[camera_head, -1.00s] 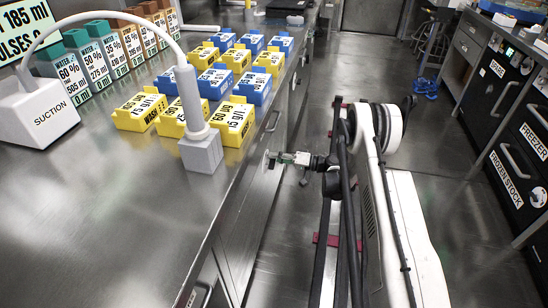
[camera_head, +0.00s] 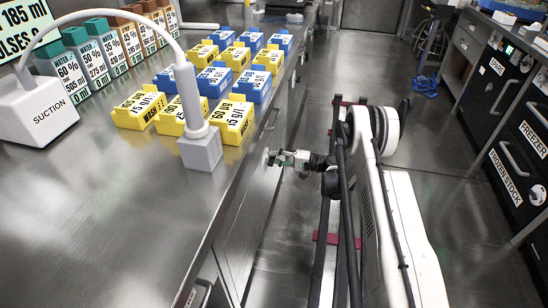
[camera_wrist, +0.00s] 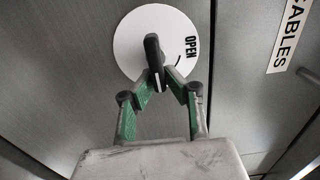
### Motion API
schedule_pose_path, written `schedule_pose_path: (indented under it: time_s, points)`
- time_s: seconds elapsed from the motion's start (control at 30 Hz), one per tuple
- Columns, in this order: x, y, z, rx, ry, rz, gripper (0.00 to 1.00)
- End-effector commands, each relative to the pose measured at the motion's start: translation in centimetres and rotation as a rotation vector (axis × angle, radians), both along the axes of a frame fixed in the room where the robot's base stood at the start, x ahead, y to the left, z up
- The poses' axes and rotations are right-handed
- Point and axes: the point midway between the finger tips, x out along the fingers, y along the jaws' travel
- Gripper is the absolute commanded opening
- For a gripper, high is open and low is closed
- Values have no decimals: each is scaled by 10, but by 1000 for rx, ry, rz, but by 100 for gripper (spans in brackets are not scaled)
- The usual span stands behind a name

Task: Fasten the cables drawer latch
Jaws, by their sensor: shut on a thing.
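The cables drawer latch is a dark lever knob (camera_wrist: 152,48) on a round white disc (camera_wrist: 128,45) marked OPEN, on a grey metal front. In the wrist view the lever stands nearly upright, tilted a little left, with OPEN to its right. My gripper (camera_wrist: 164,80) has its green fingers closed on the lever's lower end. The CABLES label (camera_wrist: 290,35) is right of the disc. In the head view my gripper (camera_head: 286,158) reaches left to the white disc (camera_head: 265,158) on the bench front; the lever is too small to make out there.
The bench top (camera_head: 120,220) holds a suction unit (camera_head: 40,108), yellow and blue labelled boxes (camera_head: 233,120) and a row of bottles. Dark labelled drawers (camera_head: 515,170) stand across the aisle at right. The aisle floor (camera_head: 440,185) is clear near my arm.

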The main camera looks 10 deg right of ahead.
Motion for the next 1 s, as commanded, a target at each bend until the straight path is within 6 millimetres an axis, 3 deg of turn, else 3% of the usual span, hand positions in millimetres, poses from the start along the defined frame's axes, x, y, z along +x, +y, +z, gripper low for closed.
schedule_pose_path:
  time_s: [0.33,0.37,0.5,0.8,1.0]
  points:
    - [-1,-1,-1,0,2,2,0]
    - [-1,-1,-1,0,2,1,12]
    - [-1,-1,-1,0,2,1,30]
    - [-1,-2,0,0,1,0,30]
    - [-11,-22,0,0,1,-2,30]
